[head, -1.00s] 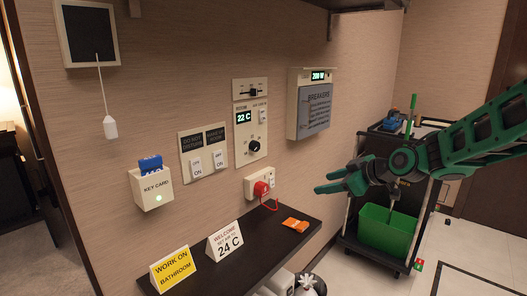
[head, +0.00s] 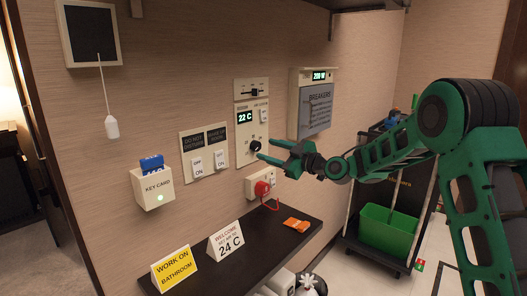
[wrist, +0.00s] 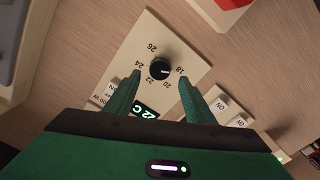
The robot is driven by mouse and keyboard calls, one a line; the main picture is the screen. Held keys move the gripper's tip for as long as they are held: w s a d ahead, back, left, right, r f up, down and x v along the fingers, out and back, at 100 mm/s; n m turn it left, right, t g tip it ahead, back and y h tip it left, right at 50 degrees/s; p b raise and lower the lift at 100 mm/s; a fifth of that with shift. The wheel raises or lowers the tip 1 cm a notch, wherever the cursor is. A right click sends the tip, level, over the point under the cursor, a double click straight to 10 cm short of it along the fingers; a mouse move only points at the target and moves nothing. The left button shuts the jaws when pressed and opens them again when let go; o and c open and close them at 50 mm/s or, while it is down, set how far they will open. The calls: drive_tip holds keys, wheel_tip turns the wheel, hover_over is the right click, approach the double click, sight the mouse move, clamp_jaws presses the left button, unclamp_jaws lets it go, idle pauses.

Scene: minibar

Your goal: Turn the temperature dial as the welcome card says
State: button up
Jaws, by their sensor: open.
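The temperature dial (head: 255,146) is a black round knob on a cream wall panel; its display (head: 245,117) reads 22 C. The welcome card (head: 225,241) on the shelf reads 24 C. My gripper (head: 265,149) is open and empty, its fingers pointing at the dial from the right. In the wrist view the dial (wrist: 160,68) shows between and just beyond the fingertips of my gripper (wrist: 160,76), with numbers from 18 to 26 around it. Whether a finger touches the knob I cannot tell.
A slider (head: 250,92) sits above the dial panel and switches (head: 208,163) to its left. Below are a red plug (head: 262,188) with a cord and an orange item (head: 296,224) on the dark shelf (head: 262,250). A breaker box (head: 314,105) is at the right.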

sight(258, 146)
drive_tip(key=shift+x, duration=2.15)
drive_tip(key=c, duration=1)
drive_tip(key=shift+d, duration=0.2)
